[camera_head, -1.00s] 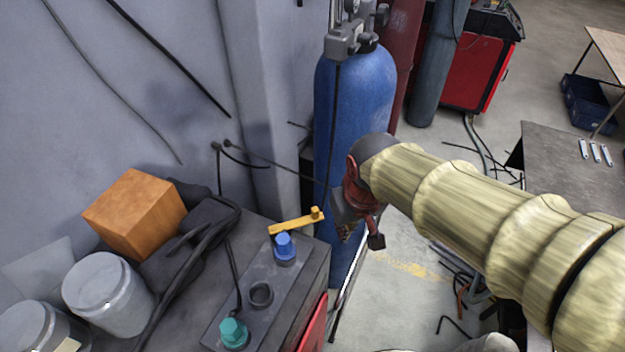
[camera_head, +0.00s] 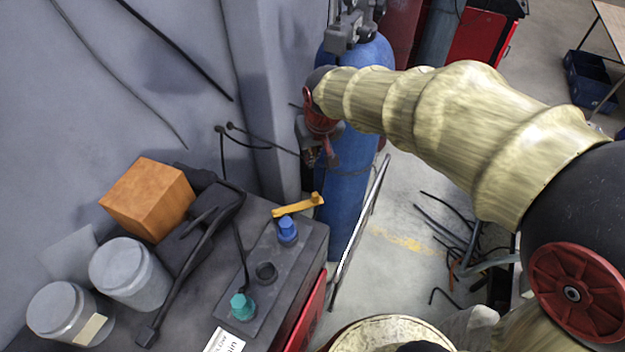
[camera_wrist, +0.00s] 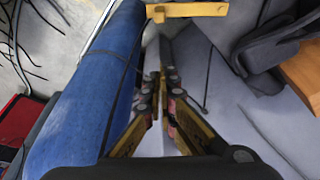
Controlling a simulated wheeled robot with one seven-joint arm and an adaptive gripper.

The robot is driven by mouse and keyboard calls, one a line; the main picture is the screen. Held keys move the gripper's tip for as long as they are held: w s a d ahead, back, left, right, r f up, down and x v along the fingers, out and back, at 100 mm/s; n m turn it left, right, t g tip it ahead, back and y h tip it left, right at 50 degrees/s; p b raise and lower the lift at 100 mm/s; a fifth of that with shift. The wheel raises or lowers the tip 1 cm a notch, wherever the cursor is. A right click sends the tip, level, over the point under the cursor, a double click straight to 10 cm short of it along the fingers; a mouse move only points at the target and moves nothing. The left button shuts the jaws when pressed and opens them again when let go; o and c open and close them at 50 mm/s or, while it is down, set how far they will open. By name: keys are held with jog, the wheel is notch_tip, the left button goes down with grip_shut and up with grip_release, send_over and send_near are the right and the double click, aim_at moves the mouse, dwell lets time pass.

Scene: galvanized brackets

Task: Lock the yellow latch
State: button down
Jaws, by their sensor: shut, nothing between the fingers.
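The yellow latch (camera_head: 298,206) is a flat bar with a small raised knob at its right end. It lies at the back end of a grey base plate (camera_head: 262,303), behind a blue knob (camera_head: 287,230), on the dark cabinet top.
A blue gas cylinder (camera_head: 350,190) stands right behind the cabinet (camera_head: 315,245). A teal knob (camera_head: 243,307) and a dark ring (camera_head: 266,271) share the plate. The wall is close behind.

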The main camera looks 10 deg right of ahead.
jog(key=p, duration=0.1)
send_over(298, 203)
jog(key=w+d, duration=0.4)
notch_tip(298, 203, down, 9)
jog(key=shift+s+d+f, duration=0.2)
jog(key=shift+s+d, duration=0.05)
jog(key=shift+s, duration=0.25)
jog(key=shift+s, duration=0.1)
